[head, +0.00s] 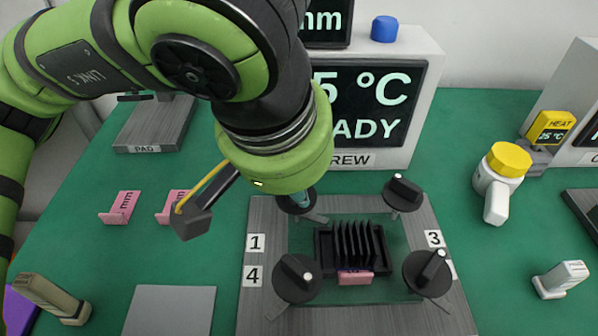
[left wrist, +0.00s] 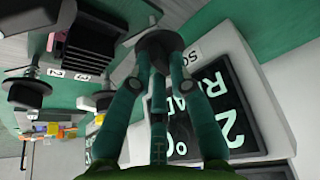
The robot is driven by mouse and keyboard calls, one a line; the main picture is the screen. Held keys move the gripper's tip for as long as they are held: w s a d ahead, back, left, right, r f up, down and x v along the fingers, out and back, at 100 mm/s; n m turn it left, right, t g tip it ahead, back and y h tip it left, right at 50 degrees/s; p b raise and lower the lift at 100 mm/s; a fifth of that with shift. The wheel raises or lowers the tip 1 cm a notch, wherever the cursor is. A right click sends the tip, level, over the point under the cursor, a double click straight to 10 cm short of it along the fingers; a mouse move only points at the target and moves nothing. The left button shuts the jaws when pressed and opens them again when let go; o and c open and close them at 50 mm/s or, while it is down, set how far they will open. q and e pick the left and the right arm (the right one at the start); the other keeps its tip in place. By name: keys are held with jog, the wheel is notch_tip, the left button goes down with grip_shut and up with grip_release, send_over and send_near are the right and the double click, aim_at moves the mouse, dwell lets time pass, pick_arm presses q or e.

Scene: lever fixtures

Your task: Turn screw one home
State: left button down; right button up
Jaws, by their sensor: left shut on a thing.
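Screw one is the dark round knob (head: 297,204) at the far left corner of the grey plate (head: 256,212), above the label 1. My left gripper (head: 306,193) comes down on it from above; its wrist hides most of the fingers. In the left wrist view the teal fingers (left wrist: 158,58) close together on the dark knob (left wrist: 160,41). Three similar knobs stand at the other corners: far right (head: 403,193), near right (head: 427,272) and near left (head: 297,278). My right gripper is not in view.
A black finned block (head: 352,248) sits mid-plate with a pink tag (head: 355,278) in front. Behind stands a display unit (head: 430,55) reading °C. Left are pink tags (head: 120,207) and a pad block (head: 150,125); right, a yellow-topped white fixture (head: 500,175).

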pick_arm(q)
jog(key=shift+a+m+g+h+b, duration=0.1)
jog(key=shift+m+g+h+b, duration=0.25)
jog(key=shift+m, duration=1.05)
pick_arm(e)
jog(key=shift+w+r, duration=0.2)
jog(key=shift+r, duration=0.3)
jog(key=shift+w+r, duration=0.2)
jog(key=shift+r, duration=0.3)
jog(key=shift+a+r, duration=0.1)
pick_arm(q)
jog(key=c, duration=1.1)
grip_release()
jog(key=shift+c, duration=0.2)
jog(key=shift+r, duration=0.2)
jog(key=v, duration=1.1)
jog(key=shift+s+a+r, duration=0.2)
jog(key=shift+a+r, duration=0.05)
jog(key=shift+a, duration=0.05)
